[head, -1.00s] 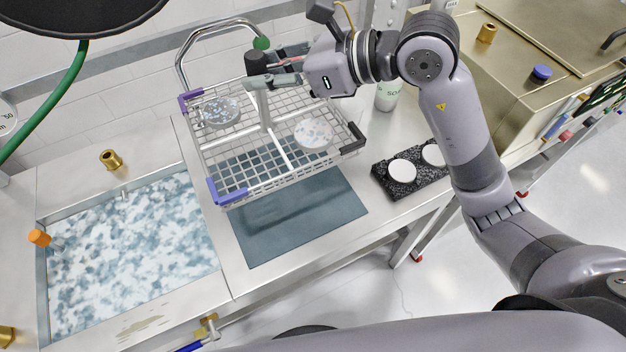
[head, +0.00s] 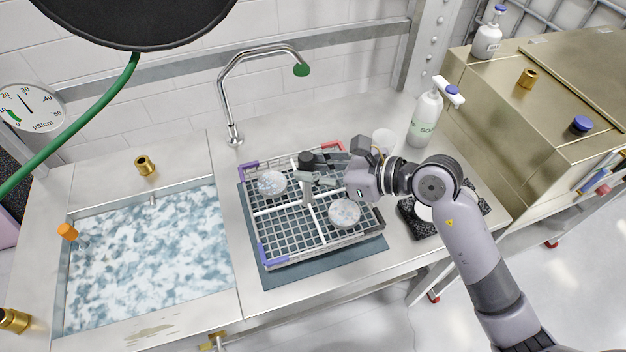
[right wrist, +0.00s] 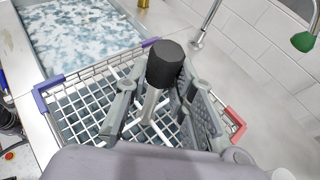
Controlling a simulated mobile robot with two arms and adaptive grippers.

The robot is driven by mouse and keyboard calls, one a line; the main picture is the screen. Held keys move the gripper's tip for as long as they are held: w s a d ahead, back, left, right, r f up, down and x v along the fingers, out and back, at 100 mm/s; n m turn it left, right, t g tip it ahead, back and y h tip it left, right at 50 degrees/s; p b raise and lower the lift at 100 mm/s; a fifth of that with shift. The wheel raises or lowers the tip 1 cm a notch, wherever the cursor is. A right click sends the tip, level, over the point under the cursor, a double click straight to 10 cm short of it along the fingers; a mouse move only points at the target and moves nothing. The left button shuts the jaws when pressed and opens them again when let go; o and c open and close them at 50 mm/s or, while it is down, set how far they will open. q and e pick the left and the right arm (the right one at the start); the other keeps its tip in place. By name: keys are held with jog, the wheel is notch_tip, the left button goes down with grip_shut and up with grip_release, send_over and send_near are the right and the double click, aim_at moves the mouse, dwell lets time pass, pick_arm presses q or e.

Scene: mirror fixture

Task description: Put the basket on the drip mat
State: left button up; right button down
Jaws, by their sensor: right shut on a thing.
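The wire basket (head: 292,222), with purple, red and grey corners, is over the blue-grey drip mat (head: 330,264). The mat shows along the basket's left and front sides. The basket looks level and at or very near the mat; I cannot tell whether it touches. Two round mirror discs, one at the back left (head: 272,184) and one at the front right (head: 344,212), lie in it. My right gripper (head: 314,177) is shut on the basket's central post, under its black knob (right wrist: 165,62); the right wrist view shows a finger on each side. My left gripper is out of view.
A sink of mottled water (head: 145,255) lies to the left, with a faucet (head: 225,95) behind. A soap bottle (head: 425,118), a cup (head: 383,142) and a black holder with a white disc (head: 418,222) stand to the right. Brass fittings sit around the sink.

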send_over(313, 203)
notch_tip(313, 203, down, 4)
jog(key=shift+f, duration=0.1)
dwell(0.3)
jog(key=shift+f, duration=0.15)
jog(key=c, duration=1.4)
grip_release()
jog(key=shift+f, duration=0.1)
jog(key=shift+o, duration=0.2)
